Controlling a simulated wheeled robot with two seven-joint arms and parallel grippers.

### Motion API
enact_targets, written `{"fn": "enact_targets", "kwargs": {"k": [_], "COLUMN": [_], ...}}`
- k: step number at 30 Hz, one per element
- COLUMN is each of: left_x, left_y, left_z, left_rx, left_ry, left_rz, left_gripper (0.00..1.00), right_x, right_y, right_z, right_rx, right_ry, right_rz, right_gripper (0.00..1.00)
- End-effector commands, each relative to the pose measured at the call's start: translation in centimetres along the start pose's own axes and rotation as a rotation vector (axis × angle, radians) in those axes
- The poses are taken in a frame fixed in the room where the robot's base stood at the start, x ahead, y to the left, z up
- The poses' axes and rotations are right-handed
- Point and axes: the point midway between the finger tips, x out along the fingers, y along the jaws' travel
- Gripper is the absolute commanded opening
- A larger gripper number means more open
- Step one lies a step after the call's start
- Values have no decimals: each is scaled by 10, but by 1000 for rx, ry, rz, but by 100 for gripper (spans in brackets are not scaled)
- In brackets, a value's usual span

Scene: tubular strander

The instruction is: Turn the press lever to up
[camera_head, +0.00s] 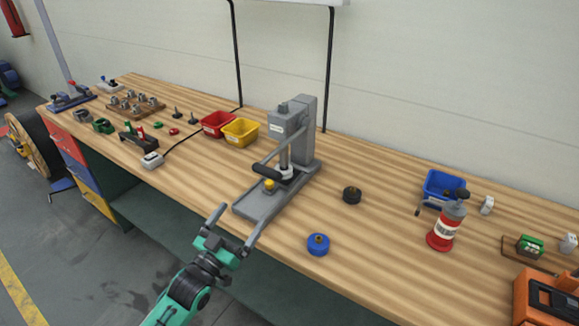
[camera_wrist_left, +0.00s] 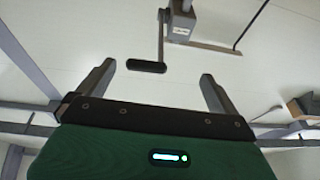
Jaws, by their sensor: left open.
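The grey press (camera_head: 290,125) stands on the wooden workbench in the middle of the head view. Its lever ends in a black handle (camera_head: 267,171) that hangs low at the front left of the press, above the base plate. In the left wrist view the black handle (camera_wrist_left: 146,66) lies ahead, between the lines of the two fingers, with the lever rod rising from it to the press (camera_wrist_left: 180,22). My left gripper (camera_head: 236,224) is open and empty, in front of the bench edge and short of the handle, not touching it. My right gripper is not in view.
Red (camera_head: 216,124) and yellow (camera_head: 240,132) bins stand left of the press. A black round part (camera_head: 352,195) and a blue one (camera_head: 318,244) lie to its right.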

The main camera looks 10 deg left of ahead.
Motion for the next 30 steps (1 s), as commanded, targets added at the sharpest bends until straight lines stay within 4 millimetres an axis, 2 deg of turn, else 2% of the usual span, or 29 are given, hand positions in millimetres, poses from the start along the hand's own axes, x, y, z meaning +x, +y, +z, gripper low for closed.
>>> {"fn": "enact_targets", "kwargs": {"k": [1,3,6,11,24,30], "left_x": [3,5,9,25,105,132], "left_y": [4,8,10,10,13,14], "left_z": [-19,-36,-46,-49,-56,-57], "left_rx": [-1,-3,-5,-5,-5,-5], "left_ry": [37,71,91,92,90,88], "left_rz": [14,26,33,32,32,32], "left_gripper": [97,97,97,97,97,97], "right_x": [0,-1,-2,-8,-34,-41], "right_y": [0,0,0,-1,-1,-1], "right_z": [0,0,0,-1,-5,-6], "right_rx": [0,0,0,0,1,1], "right_ry": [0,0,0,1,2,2], "right_rz": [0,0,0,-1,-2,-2], "right_gripper": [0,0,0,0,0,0]}}
